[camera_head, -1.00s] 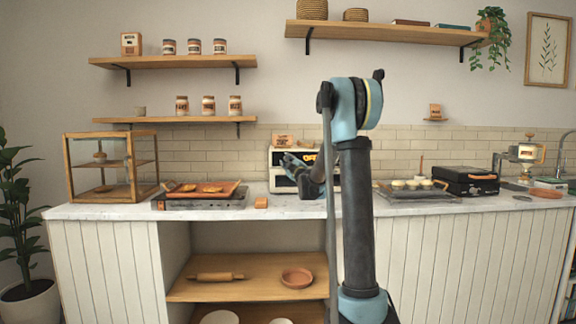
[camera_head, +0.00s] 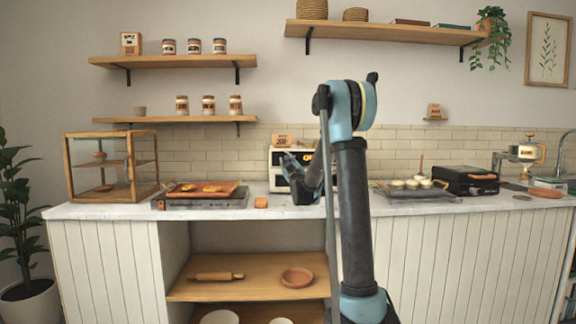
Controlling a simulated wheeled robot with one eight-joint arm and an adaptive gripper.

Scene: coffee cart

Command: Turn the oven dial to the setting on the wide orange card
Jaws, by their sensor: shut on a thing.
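The oven (camera_head: 277,157) is a white box with a dark front and lit orange marks, standing on the counter in the middle. My gripper (camera_head: 288,161) is at the oven's front, left of my arm's upright part, and is shut on the oven dial, which it hides. The dial's pointer and setting cannot be seen. A wide orange card (camera_head: 282,141) stands at the top of the oven; its print is too small to read. Part of the oven's right side is hidden behind my arm.
An orange tray (camera_head: 203,190) on a grey base is to the left, beside a wooden display case (camera_head: 69,168). A tray with pale buns (camera_head: 412,184) and a black press (camera_head: 466,181) are to the right.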

